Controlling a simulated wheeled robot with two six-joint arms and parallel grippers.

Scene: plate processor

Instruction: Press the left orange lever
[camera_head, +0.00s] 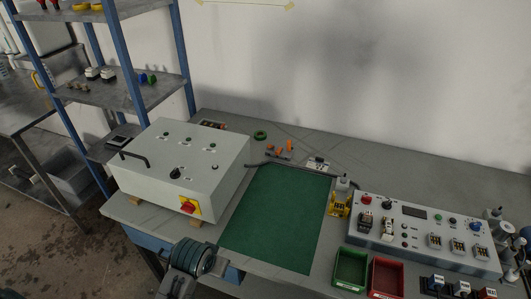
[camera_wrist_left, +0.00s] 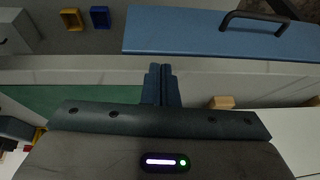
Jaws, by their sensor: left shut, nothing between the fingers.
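Small orange pieces (camera_head: 279,149) stand at the back of the workbench, behind the green mat; they are too small for me to tell which is the left orange lever. No orange lever shows in the left wrist view. My left gripper (camera_wrist_left: 161,84) is shut and empty in the left wrist view, with the bench's front edge and a blue drawer beyond its fingers. In the head view my left arm is at the bottom, in front of the bench, far from the orange pieces; its fingertips cannot be made out there. My right gripper is not in view.
A grey control box (camera_head: 186,153) with a red-yellow switch stands left on the bench. The green mat (camera_head: 278,222) is clear. A control panel (camera_head: 421,229), a green bin (camera_head: 350,268) and a red bin (camera_head: 386,278) are on the right. A blue drawer (camera_wrist_left: 200,35) has a dark handle.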

